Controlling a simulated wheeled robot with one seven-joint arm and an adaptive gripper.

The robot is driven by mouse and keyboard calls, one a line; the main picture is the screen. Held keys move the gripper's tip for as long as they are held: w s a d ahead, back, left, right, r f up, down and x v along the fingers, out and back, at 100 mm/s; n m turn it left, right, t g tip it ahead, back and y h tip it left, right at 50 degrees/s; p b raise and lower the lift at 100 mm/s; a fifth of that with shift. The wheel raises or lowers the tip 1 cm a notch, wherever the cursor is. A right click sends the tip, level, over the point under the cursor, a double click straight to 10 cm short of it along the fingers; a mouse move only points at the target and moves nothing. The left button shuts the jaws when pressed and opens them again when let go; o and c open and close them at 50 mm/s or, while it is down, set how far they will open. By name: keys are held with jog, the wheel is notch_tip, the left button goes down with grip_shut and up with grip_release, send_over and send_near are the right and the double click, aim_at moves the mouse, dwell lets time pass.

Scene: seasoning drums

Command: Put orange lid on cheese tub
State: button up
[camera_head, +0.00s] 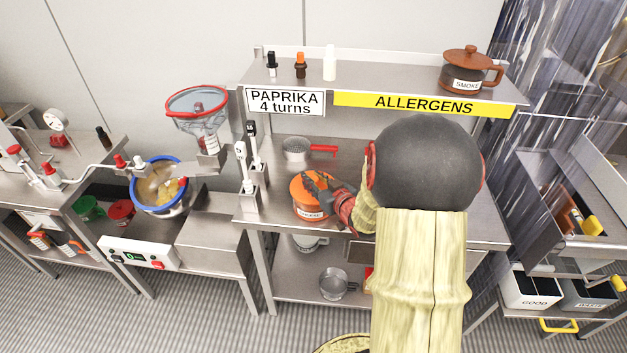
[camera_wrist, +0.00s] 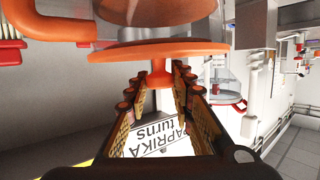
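The cheese tub (camera_head: 311,209), orange with a white label, stands on the middle bench in the head view. My gripper (camera_head: 325,186) reaches in from the right, over the tub's top, and hides part of it. In the wrist view, which is upside down, the orange lid (camera_wrist: 160,52) lies just beyond my fingers. Its orange knob (camera_wrist: 158,76) is between the fingertips of my gripper (camera_wrist: 157,85). Whether the fingers press on the knob is unclear. The lid is close to the tub; I cannot tell whether it is seated.
A pan with a red handle (camera_head: 297,149) stands behind the tub. Dispensers (camera_head: 247,170) are on the left. The shelf above carries small bottles (camera_head: 300,65) and a brown pot (camera_head: 467,72). A metal pot (camera_head: 333,284) is on the lower shelf.

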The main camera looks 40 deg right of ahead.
jog(key=o, duration=0.4)
jog(key=shift+s, duration=0.1)
jog(key=p+v, duration=0.3)
jog(key=v, duration=0.9)
jog(key=w+a+r+g+h, duration=0.1)
jog(key=w+a+r+g, duration=0.2)
jog(key=a+r+g, duration=0.5)
jog(key=s+a+r+n+y, duration=0.1)
jog(key=s+a+r+y, duration=0.1)
jog(key=s+a, duration=0.4)
jog(key=s+a+r+n+y, duration=0.2)
jog(key=s+a+r, duration=0.2)
jog(key=a, duration=1)
jog(key=s, duration=0.3)
jog(key=shift+a+r+g+y, duration=0.25)
jog(key=shift+r+g+y, duration=0.05)
jog(key=shift+r, duration=0.05)
